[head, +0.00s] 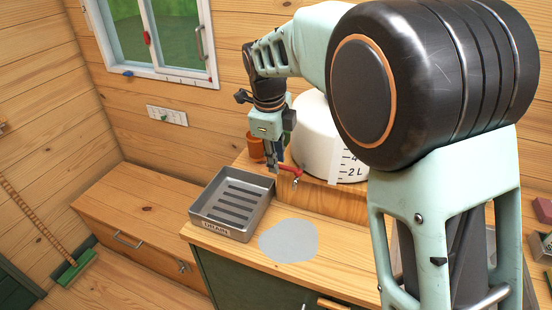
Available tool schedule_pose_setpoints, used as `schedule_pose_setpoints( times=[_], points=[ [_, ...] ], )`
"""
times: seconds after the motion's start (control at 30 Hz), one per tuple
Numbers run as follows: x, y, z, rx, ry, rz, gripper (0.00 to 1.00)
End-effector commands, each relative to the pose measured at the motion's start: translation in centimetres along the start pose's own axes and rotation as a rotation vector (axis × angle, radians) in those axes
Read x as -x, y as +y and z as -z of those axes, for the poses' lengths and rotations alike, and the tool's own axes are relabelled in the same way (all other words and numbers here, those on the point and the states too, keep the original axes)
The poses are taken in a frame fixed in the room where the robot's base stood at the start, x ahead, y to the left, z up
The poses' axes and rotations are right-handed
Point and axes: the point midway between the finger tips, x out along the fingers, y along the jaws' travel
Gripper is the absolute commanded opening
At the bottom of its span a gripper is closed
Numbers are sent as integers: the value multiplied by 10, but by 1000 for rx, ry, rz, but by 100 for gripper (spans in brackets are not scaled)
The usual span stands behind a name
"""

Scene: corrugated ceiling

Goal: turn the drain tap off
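The tap (296,180) has a red handle and a small metal spout. It sits at the front of a white round tank (312,135) marked with a litre scale, on a raised wooden block (325,198). My gripper (272,168) points down just left of the tap, and its tips overlap the left end of the red handle in the head view. I cannot tell whether they touch it. The fingers look close together, but their gap is too small to judge. My arm hides the tank's right side.
A grey metal tray (243,232) with slots stands on the counter left of the tap. A pale grey patch (288,240) lies on the counter below the spout. An orange-brown pot (256,147) stands behind my gripper. A lower wooden chest (130,215) is at the left.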

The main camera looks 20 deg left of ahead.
Motion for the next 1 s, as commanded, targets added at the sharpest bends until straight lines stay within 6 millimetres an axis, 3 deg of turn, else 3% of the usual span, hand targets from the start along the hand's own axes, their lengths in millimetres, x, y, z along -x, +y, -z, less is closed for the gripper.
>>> schedule_pose_setpoints(
  times=[0.3, 0.43, 0.8, 1.0],
  points=[
    [0, 0, 0, 1, 1, -1, 27],
    [9, 0, 0, 1, -1, 1, 27],
    [83, -1, -1, 0, -2, 3, 27],
    [111, 0, 0, 0, 0, 1, 27]
  ],
)
